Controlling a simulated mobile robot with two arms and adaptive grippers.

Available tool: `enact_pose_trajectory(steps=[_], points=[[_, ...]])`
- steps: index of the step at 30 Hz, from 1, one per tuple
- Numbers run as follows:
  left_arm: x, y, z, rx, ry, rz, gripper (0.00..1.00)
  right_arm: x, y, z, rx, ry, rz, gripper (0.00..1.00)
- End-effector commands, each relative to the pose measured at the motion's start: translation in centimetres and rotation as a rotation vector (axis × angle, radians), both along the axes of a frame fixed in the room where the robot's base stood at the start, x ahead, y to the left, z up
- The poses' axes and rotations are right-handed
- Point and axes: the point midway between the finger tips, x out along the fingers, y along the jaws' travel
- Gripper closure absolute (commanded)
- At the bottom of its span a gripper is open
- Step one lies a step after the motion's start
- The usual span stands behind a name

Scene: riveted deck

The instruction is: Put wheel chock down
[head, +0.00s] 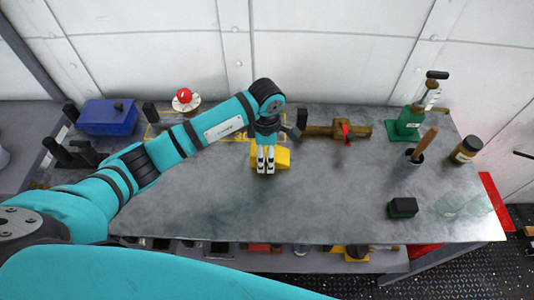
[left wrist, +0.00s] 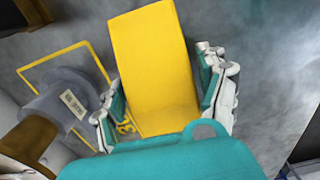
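The yellow wheel chock (head: 283,158) is at the middle of the grey metal bench, partly hidden behind my left gripper (head: 265,165). In the left wrist view the chock (left wrist: 155,65) lies between the two fingers of the left gripper (left wrist: 162,98), with the pads against its sides. The gripper appears shut on it. A yellow outline (left wrist: 58,62) with a number is painted on the bench beside and partly under the chock. Whether the chock touches the bench is hard to tell. My right gripper is not in view.
A brown valve with a red handle (head: 346,131) lies right of the gripper. A blue box (head: 108,117) and a red-knobbed item (head: 184,98) stand left. A green press (head: 404,128), a jar (head: 466,149) and a black block (head: 403,207) stand right. The front middle bench (head: 310,210) is clear.

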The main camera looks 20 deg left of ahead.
Motion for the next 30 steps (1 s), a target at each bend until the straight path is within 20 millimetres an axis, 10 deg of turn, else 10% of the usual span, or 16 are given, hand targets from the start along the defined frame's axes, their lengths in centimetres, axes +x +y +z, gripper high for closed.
enact_pose_trajectory(steps=[13,30], points=[[0.0,0.0,0.1,-0.001,-0.001,0.0,0.87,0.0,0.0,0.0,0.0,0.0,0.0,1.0],[0.2,0.0,3.2,-0.001,-0.007,-0.001,0.87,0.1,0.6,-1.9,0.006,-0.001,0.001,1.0]])
